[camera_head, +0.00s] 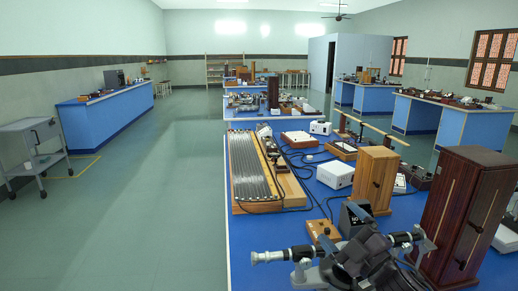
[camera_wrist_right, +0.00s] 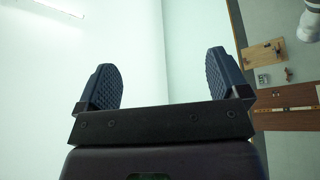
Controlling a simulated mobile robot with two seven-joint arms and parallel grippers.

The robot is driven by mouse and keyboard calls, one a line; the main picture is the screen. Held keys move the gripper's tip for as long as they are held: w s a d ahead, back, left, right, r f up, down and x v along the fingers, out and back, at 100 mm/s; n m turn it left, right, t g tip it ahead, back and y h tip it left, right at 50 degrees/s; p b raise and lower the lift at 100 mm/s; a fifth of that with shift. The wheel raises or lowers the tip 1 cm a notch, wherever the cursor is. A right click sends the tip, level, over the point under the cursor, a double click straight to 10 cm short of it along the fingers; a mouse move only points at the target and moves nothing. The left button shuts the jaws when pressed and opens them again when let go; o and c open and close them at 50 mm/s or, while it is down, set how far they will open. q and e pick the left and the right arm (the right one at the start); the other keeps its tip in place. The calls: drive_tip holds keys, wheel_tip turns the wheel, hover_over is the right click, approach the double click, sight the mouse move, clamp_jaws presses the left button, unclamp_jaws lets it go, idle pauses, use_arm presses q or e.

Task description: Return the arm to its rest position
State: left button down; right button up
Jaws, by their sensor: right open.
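My right gripper (camera_head: 362,256) is dark and shows at the bottom of the head view, in front of the near blue bench (camera_head: 290,236). It overlaps a grey metal spectrometer (camera_head: 284,256) in the picture; whether they touch I cannot tell. In the right wrist view the gripper (camera_wrist_right: 163,80) has its two ribbed fingers wide apart, with nothing between them. My left arm and gripper are not in view.
A tall dark wooden cabinet (camera_head: 468,205) and a lighter wooden box (camera_head: 374,178) stand close by. A ribbed board (camera_head: 250,165), a white box (camera_head: 335,174) and cables crowd the bench. Open floor (camera_head: 150,200) lies left; a grey trolley (camera_head: 32,150) stands farther left.

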drive_tip(key=s+d+f+m+g+h, duration=0.1)
drive_tip(key=s+d+f+m+h, duration=0.1)
drive_tip(key=f, duration=0.5)
drive_tip(key=s+d+f+m+g+h, duration=0.1)
drive_tip(key=s+d+f+m+h, duration=0.1)
drive_tip(key=f+m, duration=0.4)
drive_tip(key=s+d+f+m+g+h, duration=0.1)
drive_tip(key=s+d+f+m+h, duration=0.2)
drive_tip(key=f, duration=0.5)
drive_tip(key=shift+s+m+h, duration=0.6)
drive_tip(key=shift+s, duration=0.7)
drive_tip(key=s+d+f+m+g+h, duration=0.1)
drive_tip(key=s+f+m+g, duration=0.1)
drive_tip(key=s+f, duration=0.4)
drive_tip(key=s+d+f+m+g+h, duration=0.1)
drive_tip(key=s+f+m+g, duration=0.1)
drive_tip(key=s+f, duration=0.4)
drive_tip(key=s, duration=0.5)
drive_tip(key=shift+s+d+f+h, duration=0.2)
drive_tip(key=shift+d+f+h, duration=0.05)
drive_tip(key=shift+d+h, duration=0.1)
